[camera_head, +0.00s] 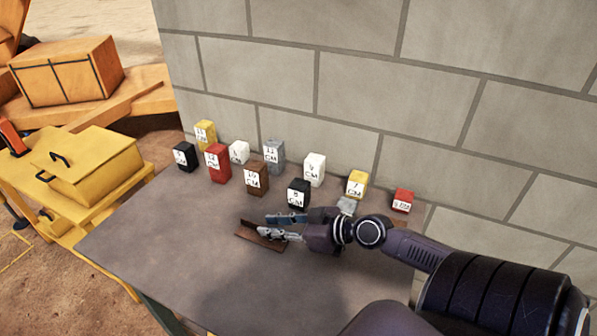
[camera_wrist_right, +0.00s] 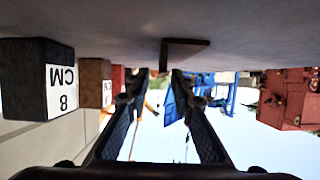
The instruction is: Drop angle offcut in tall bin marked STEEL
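The angle offcut (camera_head: 256,238) is a rusty brown L-shaped piece lying on the grey table, partly covered by my right gripper. My right gripper (camera_head: 277,226) is low over the table with its fingers apart, pointing left towards the offcut. In the right wrist view, which is upside down, the open fingers (camera_wrist_right: 160,80) have an empty gap, and the offcut (camera_wrist_right: 190,45) shows just beyond the tips. I cannot tell whether a finger touches it. My left gripper is not in view. No bin marked STEEL shows in either view.
Several blocks with CM labels stand on the table (camera_head: 140,235) along the block wall (camera_head: 340,80). A black 8 CM block (camera_head: 298,193) is close behind my right gripper; it also shows in the wrist view (camera_wrist_right: 30,80). The table's front left is clear. A yellow cart (camera_head: 90,165) stands left.

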